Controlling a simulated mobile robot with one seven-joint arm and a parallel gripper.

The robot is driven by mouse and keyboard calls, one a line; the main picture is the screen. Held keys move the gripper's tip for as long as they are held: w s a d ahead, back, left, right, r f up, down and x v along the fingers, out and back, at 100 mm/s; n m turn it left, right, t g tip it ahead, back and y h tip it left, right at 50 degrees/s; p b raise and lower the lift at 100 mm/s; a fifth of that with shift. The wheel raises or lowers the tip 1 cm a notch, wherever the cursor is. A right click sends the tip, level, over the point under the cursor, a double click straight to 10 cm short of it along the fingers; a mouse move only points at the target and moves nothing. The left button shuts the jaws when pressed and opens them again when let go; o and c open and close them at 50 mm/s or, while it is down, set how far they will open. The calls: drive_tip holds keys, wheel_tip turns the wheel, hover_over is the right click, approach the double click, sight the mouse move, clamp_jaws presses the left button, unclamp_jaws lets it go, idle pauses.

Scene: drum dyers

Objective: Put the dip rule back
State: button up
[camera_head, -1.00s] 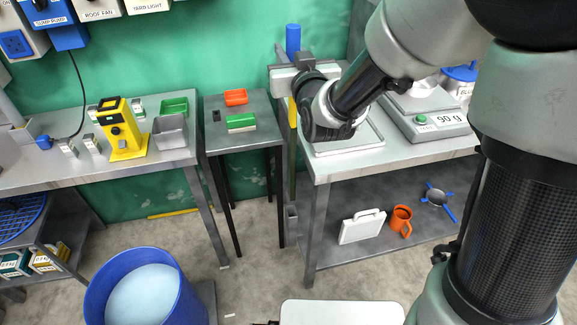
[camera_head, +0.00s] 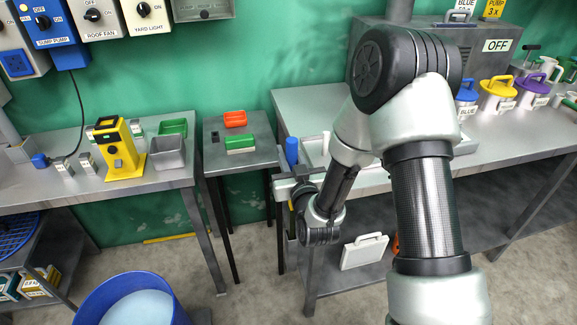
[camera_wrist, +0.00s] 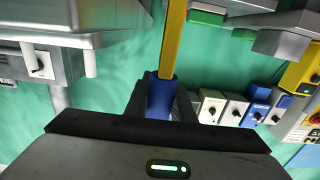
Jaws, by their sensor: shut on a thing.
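The dip rule is a yellow strip (camera_wrist: 174,40) with a blue handle (camera_wrist: 161,98). In the wrist view my gripper (camera_wrist: 160,112) is shut on the blue handle, and the yellow strip runs away from it toward the top edge. In the head view the blue handle (camera_head: 291,150) stands upright just above my gripper (camera_head: 287,182), between the small grey stand and the right-hand bench. The lower part of the rule is mostly hidden behind my gripper and wrist there.
The right-hand bench (camera_head: 305,105) is close beside my gripper. A blue drum (camera_head: 90,312) of pale liquid stands at front left. A white container (camera_head: 364,252) sits on the bench's lower shelf.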

drive_tip(key=shift+f, duration=1.85)
drive_tip(key=shift+b, duration=0.3)
drive_tip(key=shift+f, duration=0.2)
drive_tip(key=o, duration=1)
drive_tip(key=shift+c, duration=0.2)
drive_tip(key=shift+r, duration=0.15)
drive_tip(key=shift+p+v, duration=1)
drive_tip(key=shift+v, duration=5.05)
